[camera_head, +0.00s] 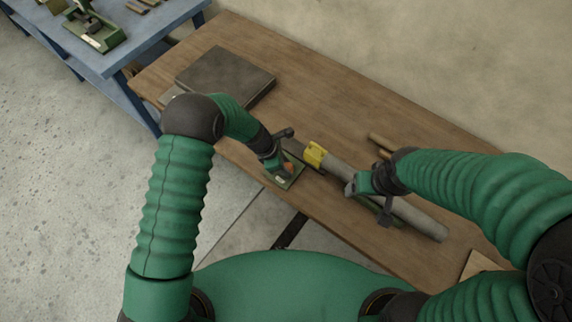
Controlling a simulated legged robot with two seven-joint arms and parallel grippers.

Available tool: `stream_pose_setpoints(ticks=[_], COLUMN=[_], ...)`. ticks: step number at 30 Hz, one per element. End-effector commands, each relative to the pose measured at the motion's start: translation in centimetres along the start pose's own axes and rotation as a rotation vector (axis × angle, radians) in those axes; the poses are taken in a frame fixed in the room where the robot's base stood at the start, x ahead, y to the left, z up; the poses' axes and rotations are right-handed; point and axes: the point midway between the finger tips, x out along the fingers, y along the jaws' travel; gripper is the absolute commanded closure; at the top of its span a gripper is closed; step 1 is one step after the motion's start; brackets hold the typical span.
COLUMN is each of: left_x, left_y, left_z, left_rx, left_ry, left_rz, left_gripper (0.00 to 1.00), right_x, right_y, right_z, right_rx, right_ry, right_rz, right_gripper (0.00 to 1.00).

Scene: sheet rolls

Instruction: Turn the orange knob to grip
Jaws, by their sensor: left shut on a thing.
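The orange knob (287,167) is a small spot on a green device (287,181) near the front edge of the wooden bench. My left gripper (279,157) is shut on the orange knob, and its jaws partly hide it. A grey roll (418,217) lies along the bench to the right, with a yellow part (315,154) at its left end. My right gripper (370,198) is at the middle of the roll. Whether its jaws are closed there is hard to tell.
A dark flat slab (225,75) lies on the wooden bench (330,100) at the back left. Short brown rods (378,140) lie behind the roll. A blue table (150,27) with another green device (95,32) stands at the upper left. The bench's back middle is clear.

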Motion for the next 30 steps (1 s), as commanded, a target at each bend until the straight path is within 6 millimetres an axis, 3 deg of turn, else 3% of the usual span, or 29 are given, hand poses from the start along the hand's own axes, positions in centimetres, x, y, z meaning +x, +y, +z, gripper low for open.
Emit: stream_pose_setpoints(ticks=[17,30], left_x=[0.0,0.2], left_y=[0.1,0.4], left_z=[0.7,0.7], left_rx=[0.082,0.418], left_ry=[-0.011,-0.012], left_rz=[-0.031,-0.165], left_gripper=[1.0,1.0], right_x=[0.2,1.6], right_y=[0.0,0.0], right_z=[0.1,0.4], right_rx=[0.0,0.0], right_ry=[0.0,0.0], right_rz=[0.0,0.0], right_gripper=[0.24,0.24])
